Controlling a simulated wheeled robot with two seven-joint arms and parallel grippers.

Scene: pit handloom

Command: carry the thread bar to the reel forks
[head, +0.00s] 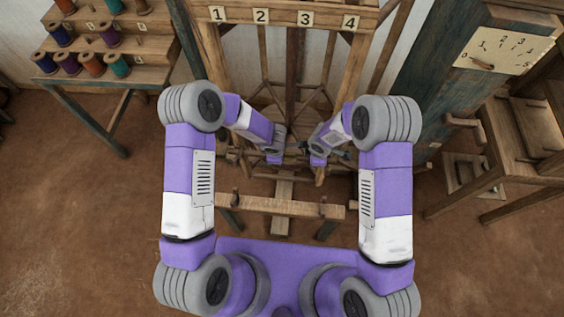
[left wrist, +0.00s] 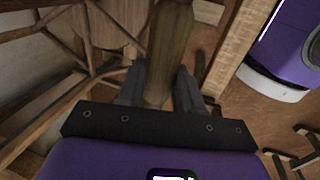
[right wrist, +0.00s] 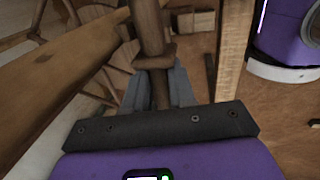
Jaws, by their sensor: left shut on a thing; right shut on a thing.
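My left gripper (head: 275,158) and my right gripper (head: 318,160) are close together in front of the wooden frame in the head view. In the left wrist view the left gripper (left wrist: 160,90) is shut on a thick olive-brown length of the thread bar (left wrist: 168,45). In the right wrist view the right gripper (right wrist: 160,88) is shut on a thinner brown length of the bar (right wrist: 148,28), close to a wider wooden collar. The bar is held off the floor. In the head view the arms and grippers hide most of it. I cannot clearly make out the reel forks.
A wooden crossbeam (head: 280,206) with short upright pegs lies nearer to me. A beam with plates 1 to 4 (head: 290,17) crosses behind. A spool rack (head: 105,48) stands left, a dial board (head: 503,50) and wooden bench (head: 520,130) right. Bare floor (head: 90,220) is free at left.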

